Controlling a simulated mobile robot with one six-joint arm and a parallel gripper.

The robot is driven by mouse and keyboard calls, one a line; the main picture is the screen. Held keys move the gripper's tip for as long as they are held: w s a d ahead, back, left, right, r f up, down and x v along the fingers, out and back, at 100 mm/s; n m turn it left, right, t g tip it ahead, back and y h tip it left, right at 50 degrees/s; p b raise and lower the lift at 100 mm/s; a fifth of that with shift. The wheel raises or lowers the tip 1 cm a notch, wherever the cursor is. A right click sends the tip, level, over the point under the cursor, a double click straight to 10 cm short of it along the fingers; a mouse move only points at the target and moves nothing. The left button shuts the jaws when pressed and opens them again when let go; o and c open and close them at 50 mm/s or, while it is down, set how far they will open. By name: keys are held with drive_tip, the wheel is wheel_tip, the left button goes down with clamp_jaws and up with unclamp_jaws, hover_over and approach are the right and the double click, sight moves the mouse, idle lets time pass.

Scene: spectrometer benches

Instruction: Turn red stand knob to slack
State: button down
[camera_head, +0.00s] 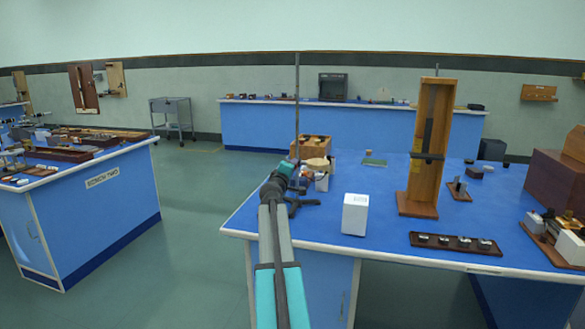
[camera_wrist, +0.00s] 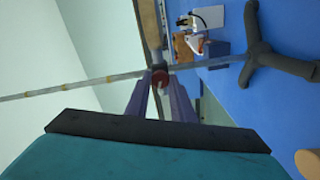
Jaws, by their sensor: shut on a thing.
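The stand is a thin tall rod (camera_head: 297,100) rising from a dark footed base (camera_head: 303,204) near the left end of the blue bench. In the wrist view the rod runs across the picture (camera_wrist: 70,88), and the dark legs of its base (camera_wrist: 275,63) are at the right. My gripper (camera_head: 289,171) reaches the rod low down.
A white box (camera_head: 355,214) stands right of the stand base. A wooden box (camera_head: 312,147) and small items stand close behind the rod. A tall wooden frame (camera_head: 438,140) and a dark tray (camera_head: 457,243) are further right. Open floor lies left of the bench.

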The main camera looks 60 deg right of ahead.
drive_tip(key=shift+f+n+p, duration=0.1)
drive_tip(key=shift+n+p, duration=1.45)
drive_tip(key=shift+n, duration=2.45)
drive_tip(key=c, duration=1.6)
unclamp_jaws()
drive_tip(key=shift+o, duration=0.2)
drive_tip(key=shift+a, duration=0.1)
drive_tip(key=v, duration=1.3)
drive_tip(key=shift+a+b, duration=0.35)
drive_tip(key=shift+b, duration=0.05)
